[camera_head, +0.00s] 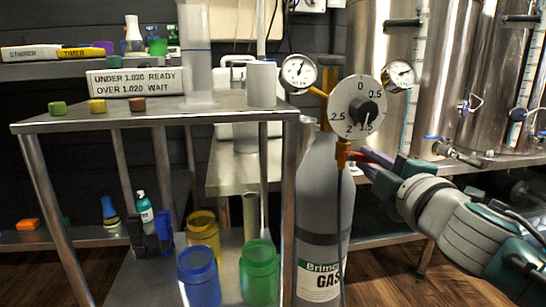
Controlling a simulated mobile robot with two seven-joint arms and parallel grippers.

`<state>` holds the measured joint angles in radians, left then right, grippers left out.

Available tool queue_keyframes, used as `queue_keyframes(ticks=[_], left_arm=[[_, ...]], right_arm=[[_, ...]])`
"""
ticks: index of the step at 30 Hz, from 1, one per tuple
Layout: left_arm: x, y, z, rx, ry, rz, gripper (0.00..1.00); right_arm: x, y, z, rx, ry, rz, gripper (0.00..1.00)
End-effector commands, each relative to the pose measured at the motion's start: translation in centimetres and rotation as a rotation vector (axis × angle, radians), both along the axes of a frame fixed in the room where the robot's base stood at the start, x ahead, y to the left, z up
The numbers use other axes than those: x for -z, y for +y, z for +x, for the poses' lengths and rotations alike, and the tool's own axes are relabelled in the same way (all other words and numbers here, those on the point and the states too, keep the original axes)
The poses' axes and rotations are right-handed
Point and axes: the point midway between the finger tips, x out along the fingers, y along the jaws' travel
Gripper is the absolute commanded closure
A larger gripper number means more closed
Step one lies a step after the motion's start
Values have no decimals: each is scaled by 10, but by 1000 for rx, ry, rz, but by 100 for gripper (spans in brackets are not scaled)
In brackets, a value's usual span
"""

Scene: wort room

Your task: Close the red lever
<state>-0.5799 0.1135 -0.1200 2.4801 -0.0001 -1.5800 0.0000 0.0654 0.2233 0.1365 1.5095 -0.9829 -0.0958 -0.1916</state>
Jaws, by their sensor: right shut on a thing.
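The Brimco gas cylinder (319,200) stands upright behind the right side of the steel cart, with a regulator and a white numbered dial (358,106) on top. Below the dial is an orange-red valve fitting (343,152), with a dark hose hanging from it. My right gripper (356,160) comes in from the right and is shut at this fitting, on what looks like the red lever. The fingers hide most of the lever, so its angle cannot be told. My left gripper is not in view.
A steel cart (60,127) on the left holds a sign, small colored blocks and clear cylinders. Blue (199,277), yellow (204,232) and green (259,272) jars stand low down. Two round gauges flank the dial. Steel tanks (449,80) stand at the back right.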

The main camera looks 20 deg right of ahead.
Motion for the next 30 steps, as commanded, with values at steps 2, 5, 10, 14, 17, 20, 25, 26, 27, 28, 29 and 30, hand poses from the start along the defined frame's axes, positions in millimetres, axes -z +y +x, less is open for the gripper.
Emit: queue_keyframes(ticks=[2, 5, 10, 14, 17, 20, 25, 26, 27, 28, 29, 30], left_arm=[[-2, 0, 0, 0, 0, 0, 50], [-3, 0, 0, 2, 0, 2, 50], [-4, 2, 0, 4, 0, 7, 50], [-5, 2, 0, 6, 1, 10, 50], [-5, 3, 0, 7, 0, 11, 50], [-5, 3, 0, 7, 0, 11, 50], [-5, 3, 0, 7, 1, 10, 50], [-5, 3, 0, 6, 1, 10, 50], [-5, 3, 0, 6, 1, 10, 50], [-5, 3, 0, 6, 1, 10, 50], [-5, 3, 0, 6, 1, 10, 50], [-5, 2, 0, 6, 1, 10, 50]], right_arm=[[-3, 0, 0, 0, 10, -47, 100], [-4, -1, 0, 0, 23, -99, 100], [-6, -1, 0, 0, 37, -160, 100], [-7, -1, 0, 0, 43, -185, 100], [-7, -1, 0, 0, 46, -195, 100], [-7, -1, 0, 0, 47, -199, 100], [-7, -1, 0, 0, 46, -200, 100], [-7, -1, 0, 0, 46, -200, 100], [-7, -1, 0, -1, 46, -200, 100], [-7, -1, 0, -1, 46, -200, 100], [-7, -1, 0, -1, 46, -200, 80], [-7, 0, 0, -1, 46, -200, 76]])
